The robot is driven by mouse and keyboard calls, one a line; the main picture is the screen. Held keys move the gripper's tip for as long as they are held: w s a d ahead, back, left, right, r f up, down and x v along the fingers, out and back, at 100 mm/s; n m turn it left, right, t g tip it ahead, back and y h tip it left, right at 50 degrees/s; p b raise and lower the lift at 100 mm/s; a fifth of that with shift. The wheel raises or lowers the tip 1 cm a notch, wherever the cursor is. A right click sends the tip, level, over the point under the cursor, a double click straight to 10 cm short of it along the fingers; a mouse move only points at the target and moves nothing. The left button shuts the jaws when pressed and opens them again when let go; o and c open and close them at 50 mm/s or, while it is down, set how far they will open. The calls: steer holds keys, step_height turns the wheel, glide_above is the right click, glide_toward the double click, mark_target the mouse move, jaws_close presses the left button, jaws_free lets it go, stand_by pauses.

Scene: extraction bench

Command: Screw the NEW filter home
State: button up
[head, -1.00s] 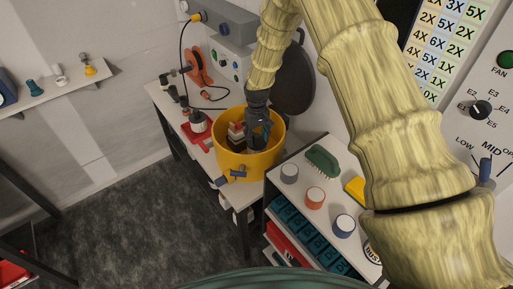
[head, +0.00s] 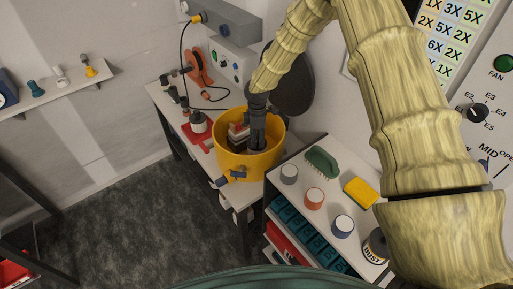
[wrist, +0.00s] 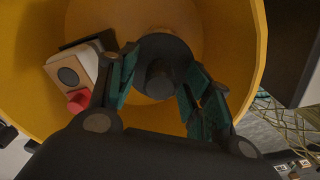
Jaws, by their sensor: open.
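My gripper (head: 257,140) reaches down into a yellow round tub (head: 232,166) on the bench. In the wrist view my gripper (wrist: 160,70) is open, one finger on each side of a dark round piece with a raised knob (wrist: 158,78). I cannot tell whether the fingers touch it. The tub's wall (wrist: 258,35) curves around them. No label shows, so I cannot tell whether this dark piece is the NEW filter. A pale block with a dark disc (wrist: 68,76) and a red knob (wrist: 78,101) sits left of it in the tub.
A red mat (head: 196,134) with a white-and-black bottle lies left of the tub. A dark disc (head: 290,85) stands behind the tub.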

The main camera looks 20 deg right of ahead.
steer(key=n, duration=0.6)
steer(key=shift+p, duration=0.4)
jaws_close()
steer(key=m, duration=0.5)
steer(key=shift+m+b, duration=0.3)
steer(key=shift+b, duration=0.1)
steer(key=m, duration=1)
steer(key=shift+b, duration=0.35)
steer(key=m, duration=0.5)
